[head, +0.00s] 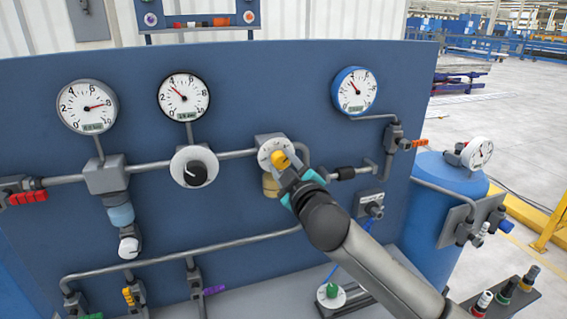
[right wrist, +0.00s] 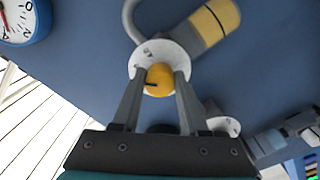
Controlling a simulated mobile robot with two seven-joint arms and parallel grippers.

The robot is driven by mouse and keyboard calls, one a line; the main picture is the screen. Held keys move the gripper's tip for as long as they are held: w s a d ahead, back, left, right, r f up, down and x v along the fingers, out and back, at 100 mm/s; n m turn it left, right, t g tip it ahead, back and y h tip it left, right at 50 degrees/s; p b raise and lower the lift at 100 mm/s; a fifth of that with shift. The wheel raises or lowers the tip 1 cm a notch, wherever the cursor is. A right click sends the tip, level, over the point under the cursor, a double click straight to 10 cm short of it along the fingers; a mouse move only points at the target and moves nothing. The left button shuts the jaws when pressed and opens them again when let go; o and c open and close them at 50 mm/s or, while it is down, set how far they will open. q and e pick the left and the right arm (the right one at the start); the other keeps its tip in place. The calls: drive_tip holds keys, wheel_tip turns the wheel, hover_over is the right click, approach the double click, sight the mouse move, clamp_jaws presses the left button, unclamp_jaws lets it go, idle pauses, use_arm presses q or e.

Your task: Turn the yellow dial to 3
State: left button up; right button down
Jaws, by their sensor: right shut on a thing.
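The yellow dial (head: 281,159) sits on a round white scale plate (head: 267,146) on the blue panel, right of centre in the head view. In the right wrist view the dial (right wrist: 159,80) shows a dark pointer line, with the white plate (right wrist: 150,53) behind it. The numbers on the plate are too small to read. My right gripper (head: 287,170) is at the dial, with its fingers on either side. In the right wrist view the right gripper (right wrist: 160,82) is shut on the dial. My left gripper is not in view.
A black dial (head: 197,173) on a white plate is to the left. Gauges (head: 184,97) (head: 354,91) hang above, and grey pipes (head: 150,167) cross the panel. A blue tank (head: 450,185) stands right. A green knob (head: 332,290) is below.

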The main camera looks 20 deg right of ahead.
drive_tip(key=shift+c, duration=2.2)
unclamp_jaws()
drive_tip(key=shift+s, duration=0.15)
drive_tip(key=s+b, duration=0.2)
drive_tip(key=s, duration=1.3)
drive_tip(key=shift+d, duration=0.25)
